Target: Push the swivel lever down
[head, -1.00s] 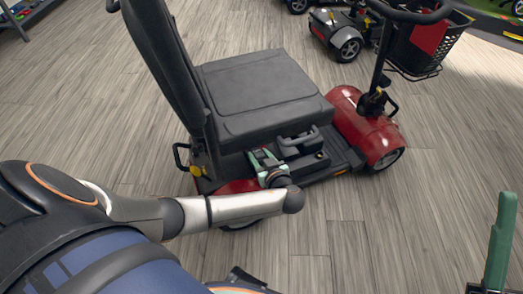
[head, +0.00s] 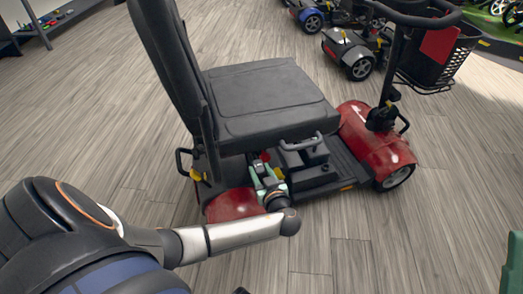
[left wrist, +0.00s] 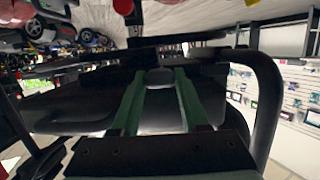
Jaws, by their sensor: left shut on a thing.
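The red scooter (head: 375,142) stands ahead with its dark padded seat (head: 268,95). My left gripper (head: 266,180) has green fingers and is beneath the near edge of the seat, above the red rear cover. In the left wrist view my left gripper (left wrist: 160,85) has its green fingers on both sides of the small dark grey end of the swivel lever (left wrist: 160,77). It is shut on this lever. The rest of the lever is hidden in the head view by my gripper and wrist. Part of my right gripper (head: 513,263) shows as a green piece at the right edge.
A red knob (head: 265,157) is close beside my left gripper. A grey handle (head: 301,142) stands to its right. The seat's backrest (head: 168,65) rises at the left. More scooters (head: 355,55) stand behind. The wooden floor in front is clear.

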